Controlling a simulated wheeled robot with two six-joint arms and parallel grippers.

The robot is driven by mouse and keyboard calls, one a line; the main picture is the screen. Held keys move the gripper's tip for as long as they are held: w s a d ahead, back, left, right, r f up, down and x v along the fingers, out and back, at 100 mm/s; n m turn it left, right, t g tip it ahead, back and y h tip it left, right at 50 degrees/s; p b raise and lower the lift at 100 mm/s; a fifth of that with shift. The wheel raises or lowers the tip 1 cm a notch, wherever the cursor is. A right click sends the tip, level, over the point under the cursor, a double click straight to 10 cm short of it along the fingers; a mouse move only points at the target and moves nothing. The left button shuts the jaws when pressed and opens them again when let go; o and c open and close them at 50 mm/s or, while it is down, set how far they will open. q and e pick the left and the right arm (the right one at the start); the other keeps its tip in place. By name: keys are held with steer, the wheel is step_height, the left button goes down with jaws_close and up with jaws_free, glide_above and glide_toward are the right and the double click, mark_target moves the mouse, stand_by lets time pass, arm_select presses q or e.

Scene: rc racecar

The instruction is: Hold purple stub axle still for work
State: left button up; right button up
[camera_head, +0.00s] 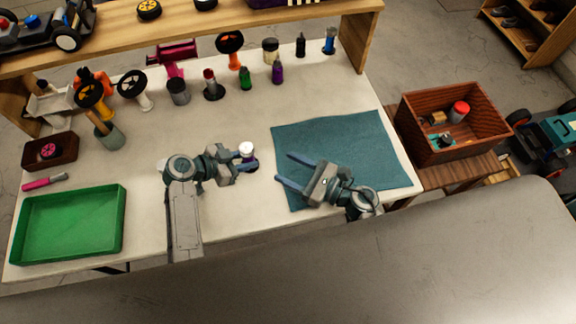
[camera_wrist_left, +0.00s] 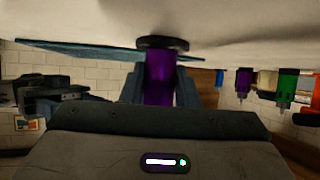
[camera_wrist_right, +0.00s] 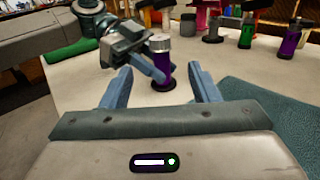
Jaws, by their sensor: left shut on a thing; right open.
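The purple stub axle (camera_head: 249,158) has a silver-white top, a purple body and a dark round base; it stands upright on the white table. My left gripper (camera_head: 247,166) is shut around its body from the left. In the left wrist view, the purple body (camera_wrist_left: 159,80) sits between the fingers, with its dark disc against the table surface. In the right wrist view the axle (camera_wrist_right: 164,76) shows between my right fingers but farther off. My right gripper (camera_head: 281,170) is open and empty, its fingers pointing at the axle from over the teal mat.
The teal mat (camera_head: 345,137) lies right of the axle. A green tray (camera_head: 70,226) is at the front left. Small purple (camera_head: 278,73) and green (camera_head: 244,78) parts stand at the back. A wooden crate (camera_head: 455,148) is at the right. The table between tray and left arm is clear.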

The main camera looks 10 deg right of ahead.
mark_target(252, 147)
steer(key=shift+w+n+g+y, duration=0.5)
steer(key=shift+w+g, duration=0.05)
steer(key=shift+g, duration=0.05)
steer(key=w+n+g+y, duration=0.1)
steer(key=g, duration=0.1)
steer(key=w+d+n+g+y, duration=0.1)
steer(key=w+n+g, duration=0.1)
steer(key=w+d+n+g+y, duration=0.1)
steer(key=g, duration=0.1)
steer(key=shift+w+d+f, duration=0.1)
steer(key=shift+w+d, duration=0.15)
steer(key=shift+w, duration=0.1)
steer(key=shift+w+d+n+g, duration=0.2)
steer(key=shift+w+n+g, duration=0.1)
steer(key=shift+n+g, duration=0.2)
steer(key=x, duration=1.1)
steer(key=shift+a+r, duration=0.25)
steer(key=shift+a, duration=0.15)
steer(key=c, duration=1)
